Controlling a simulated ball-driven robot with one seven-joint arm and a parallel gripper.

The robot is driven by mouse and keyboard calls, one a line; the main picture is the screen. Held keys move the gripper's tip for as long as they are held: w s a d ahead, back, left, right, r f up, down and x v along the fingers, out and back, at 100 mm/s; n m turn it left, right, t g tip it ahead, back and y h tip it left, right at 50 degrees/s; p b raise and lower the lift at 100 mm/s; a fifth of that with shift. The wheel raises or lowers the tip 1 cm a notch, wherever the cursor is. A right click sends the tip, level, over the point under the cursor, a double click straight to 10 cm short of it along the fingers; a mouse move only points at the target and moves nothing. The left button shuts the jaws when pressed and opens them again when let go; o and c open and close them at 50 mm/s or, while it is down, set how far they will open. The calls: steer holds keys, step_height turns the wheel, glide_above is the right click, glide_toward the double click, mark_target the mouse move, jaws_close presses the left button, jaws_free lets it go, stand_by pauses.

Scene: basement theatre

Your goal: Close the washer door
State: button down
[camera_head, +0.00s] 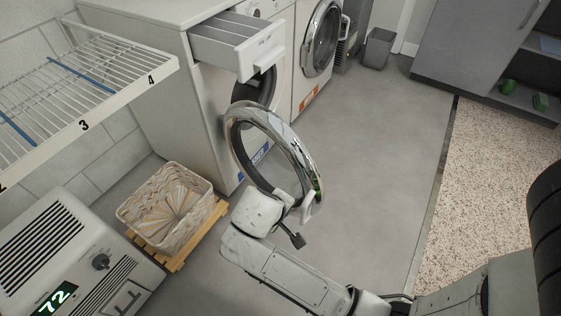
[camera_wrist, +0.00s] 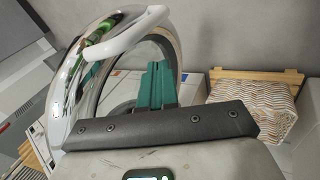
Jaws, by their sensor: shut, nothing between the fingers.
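The washer (camera_head: 165,75) is the white machine at the upper left in the head view, with a blue label low on its front. Its round chrome-rimmed door (camera_head: 290,135) stands wide open, swung out from the front. The door's chrome rim (camera_wrist: 68,95) and pale handle (camera_wrist: 125,40) fill the left of the wrist view. My gripper (camera_wrist: 157,68) has its green fingers together and empty, beside the rim and handle. Whether they touch the door is unclear. In the head view my wrist is at the door's lower edge; the fingers are not clearly visible there.
The washer's top drawer (camera_head: 238,45) is pulled out above the door. A second machine (camera_head: 318,45) with an orange label stands beyond. A woven basket (camera_head: 170,205) on a wooden stand (camera_head: 190,243) is left of my arm. Grey floor (camera_head: 375,130) to the right is clear.

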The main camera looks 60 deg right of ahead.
steer(key=w+r+g+h, duration=0.2)
steer(key=w+g+h, duration=0.1)
steer(key=h, duration=0.2)
steer(key=g+h, duration=0.1)
steer(key=h, duration=0.5)
glide_toward(290, 155)
steer(key=shift+m, duration=0.4)
steer(key=d, duration=0.3)
steer(key=s+d+b, duration=0.1)
steer(key=d, duration=0.1)
steer(key=shift+f, duration=0.35)
steer(key=shift+s+d, duration=0.2)
steer(key=shift+d, duration=0.65)
steer(key=shift+r+h, duration=0.1)
steer(key=shift+h, duration=0.2)
